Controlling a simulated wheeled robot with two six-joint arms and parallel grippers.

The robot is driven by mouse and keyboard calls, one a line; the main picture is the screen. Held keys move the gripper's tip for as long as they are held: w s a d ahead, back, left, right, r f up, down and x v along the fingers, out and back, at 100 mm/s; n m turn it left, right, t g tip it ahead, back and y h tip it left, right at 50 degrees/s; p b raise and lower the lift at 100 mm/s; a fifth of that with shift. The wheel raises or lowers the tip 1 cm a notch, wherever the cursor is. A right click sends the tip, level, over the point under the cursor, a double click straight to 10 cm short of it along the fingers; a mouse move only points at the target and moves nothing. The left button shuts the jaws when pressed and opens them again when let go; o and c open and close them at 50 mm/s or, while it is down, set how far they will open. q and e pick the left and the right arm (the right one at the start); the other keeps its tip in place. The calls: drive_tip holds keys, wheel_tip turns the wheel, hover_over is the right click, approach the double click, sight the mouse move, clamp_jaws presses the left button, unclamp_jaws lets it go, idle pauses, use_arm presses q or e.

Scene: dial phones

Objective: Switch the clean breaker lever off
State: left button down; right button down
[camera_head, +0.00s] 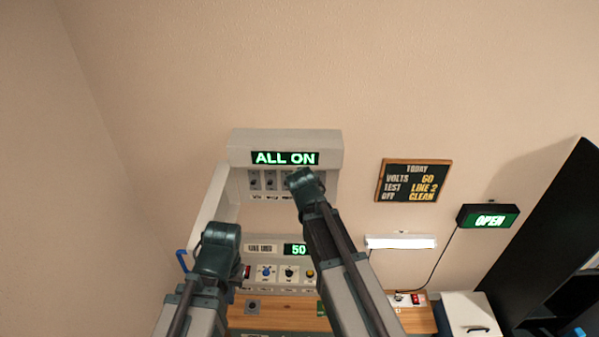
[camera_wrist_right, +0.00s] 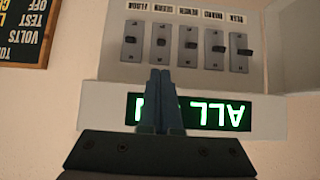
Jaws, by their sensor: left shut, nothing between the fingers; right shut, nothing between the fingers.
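The breaker panel (camera_head: 285,142) is on the wall under a green "ALL ON" display. Several grey switch plates with dark levers line up beneath it. That matches the leftmost plate (camera_head: 254,180) in the head view. My right gripper (camera_wrist_right: 160,95) is shut and empty in front of the panel, pointing towards the row and apart from that lever. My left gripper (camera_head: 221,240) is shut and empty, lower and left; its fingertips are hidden.
A blackboard (camera_head: 413,181) lists "VOLTS 60, TEST LINE 2, OFF CLEAN". A display (camera_head: 297,250) reads 50 above a row of knobs. A raised side panel (camera_head: 210,205) stands left of the breakers. A lit lamp bar (camera_head: 400,242) and an OPEN sign (camera_head: 488,217) are right.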

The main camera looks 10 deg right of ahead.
idle(0.4)
drive_tip(key=b+x, duration=0.6)
drive_tip(key=x, duration=0.4)
drive_tip(key=shift+r, duration=0.1)
